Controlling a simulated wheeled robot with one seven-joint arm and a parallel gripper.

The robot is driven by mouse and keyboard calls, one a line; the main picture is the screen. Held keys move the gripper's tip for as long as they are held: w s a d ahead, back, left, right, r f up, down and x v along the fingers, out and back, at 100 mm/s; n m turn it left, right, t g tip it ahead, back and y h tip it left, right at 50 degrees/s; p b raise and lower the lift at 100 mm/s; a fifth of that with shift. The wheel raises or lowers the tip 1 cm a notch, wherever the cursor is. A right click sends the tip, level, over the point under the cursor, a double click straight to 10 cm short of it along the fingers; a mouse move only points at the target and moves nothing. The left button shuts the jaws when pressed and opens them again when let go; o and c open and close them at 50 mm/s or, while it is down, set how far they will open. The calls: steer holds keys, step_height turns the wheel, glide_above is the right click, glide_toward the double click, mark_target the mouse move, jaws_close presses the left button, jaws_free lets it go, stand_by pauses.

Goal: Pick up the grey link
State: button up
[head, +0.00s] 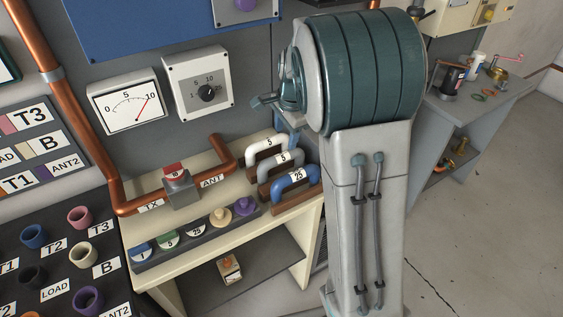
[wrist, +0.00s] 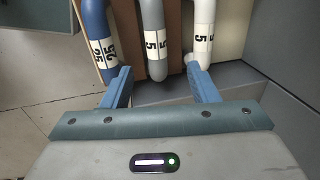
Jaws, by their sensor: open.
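The grey link (head: 281,160) is a bent tube with a white band marked 5. It stands in a wooden holder on the cream bench, between a white link (head: 265,146) marked 5 and a blue link (head: 296,178) marked 25. In the wrist view the grey link (wrist: 155,35) lies ahead, with its near end between my two blue fingertips. My gripper (wrist: 159,76) is open and empty, with no visible contact on the grey link; the height gap is hard to tell. The blue link (wrist: 97,35) and white link (wrist: 203,30) flank it.
A copper pipe (head: 213,165) with a red-topped grey block (head: 182,188) stands left of the links. A dark strip with coloured knobs (head: 195,232) runs along the bench front. Another table (head: 455,115) is at the right.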

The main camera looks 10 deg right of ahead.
mark_target(282, 155)
steer(key=f, duration=0.3)
steer(key=w+f, duration=0.1)
steer(key=f, duration=0.1)
steer(key=shift+a+f, duration=0.15)
steer(key=shift+w+a+f+p, duration=0.1)
steer(key=shift+f+p, duration=0.2)
steer(key=shift+f, duration=1.05)
steer(key=shift+w+a+f+p, duration=0.1)
steer(key=shift+f+p, duration=0.2)
steer(key=shift+f, duration=1.05)
steer(key=shift+c, duration=0.3)
steer(key=c, duration=1.1)
steer(key=shift+r, duration=0.1)
